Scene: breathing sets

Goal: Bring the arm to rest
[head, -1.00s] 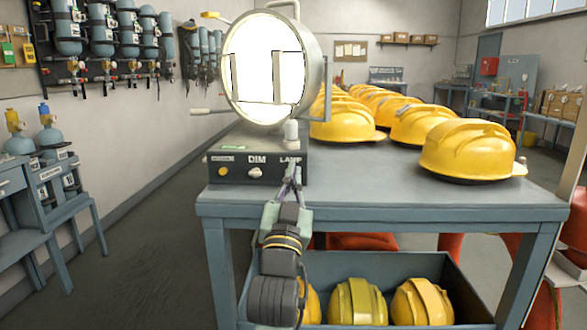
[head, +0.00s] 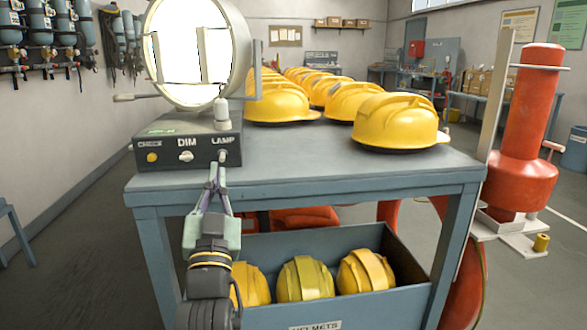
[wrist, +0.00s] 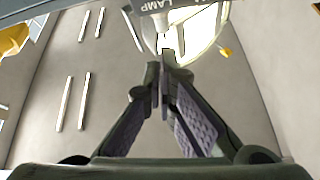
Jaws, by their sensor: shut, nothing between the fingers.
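My gripper (head: 217,172) is shut and empty, in front of the worktable's near edge. Its fingertips are by the LAMP control on the front of a dark control box (head: 187,141); I cannot tell whether they touch it. The box also has CHECK and DIM controls. A large round lamp (head: 187,50) on it has a bright white face. In the wrist view, my closed fingertips (wrist: 166,75) point toward the LAMP label, and part of the bright lamp face (wrist: 192,30) shows beyond them.
Yellow helmets (head: 398,122) stand in rows on the blue-grey table (head: 300,190). Below it, a blue bin (head: 395,300) holds more helmets, close to my forearm. A red cylinder (head: 522,130) stands to the right. Open floor (head: 70,270) lies to the left.

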